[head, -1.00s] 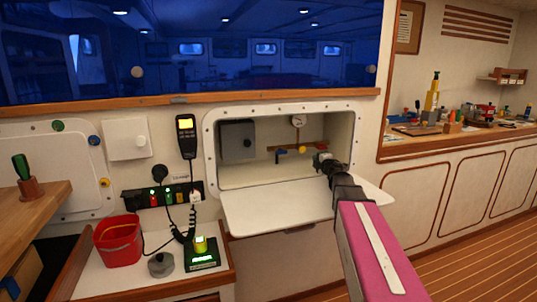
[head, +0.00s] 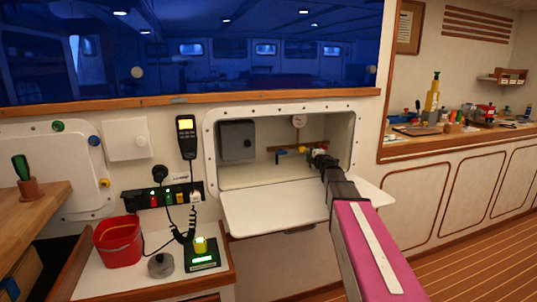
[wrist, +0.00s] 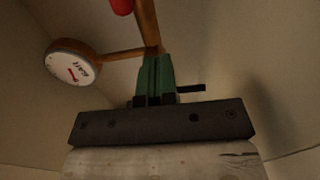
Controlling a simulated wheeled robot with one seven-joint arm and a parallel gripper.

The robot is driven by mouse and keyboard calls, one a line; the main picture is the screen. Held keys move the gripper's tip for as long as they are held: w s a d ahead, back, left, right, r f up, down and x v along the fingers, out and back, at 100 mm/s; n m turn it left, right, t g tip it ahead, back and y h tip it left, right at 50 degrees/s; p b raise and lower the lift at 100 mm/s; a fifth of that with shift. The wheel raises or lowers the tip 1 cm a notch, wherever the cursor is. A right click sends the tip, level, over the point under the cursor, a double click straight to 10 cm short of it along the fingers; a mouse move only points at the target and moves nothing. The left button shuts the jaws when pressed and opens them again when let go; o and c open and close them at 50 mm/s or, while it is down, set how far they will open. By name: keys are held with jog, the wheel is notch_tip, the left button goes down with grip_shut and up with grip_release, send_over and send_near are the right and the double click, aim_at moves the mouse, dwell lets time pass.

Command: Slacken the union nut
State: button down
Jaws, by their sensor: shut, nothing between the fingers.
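My gripper (head: 318,158) reaches into the open wall recess, at the right part of the pipework. In the wrist view its green fingers (wrist: 157,62) are together with no gap between them, and their tips are at a copper-brown pipe (wrist: 147,22). I cannot tell whether they touch it. I cannot make out the union nut; the fingers may hide it. A round white gauge (wrist: 73,66) with a red needle stands left of the fingers on a branch of the pipe. The gauge also shows in the head view (head: 298,121).
The recess has a lowered white flap (head: 275,207) below my arm. A grey box (head: 236,140) is on its left. A blue handle (head: 281,153) and a yellow one (head: 303,150) sit on the pipework. A red part (wrist: 122,5) shows at the wrist view's top edge.

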jog(key=shift+x, duration=0.95)
jog(key=shift+w+r, duration=0.15)
jog(key=shift+r, duration=0.3)
jog(key=shift+d+r, duration=0.1)
jog(key=shift+r, duration=1.25)
send_near(310, 145)
jog(key=shift+s+a+r, duration=0.7)
jog(key=shift+s+a, duration=0.2)
jog(key=shift+s, duration=0.7)
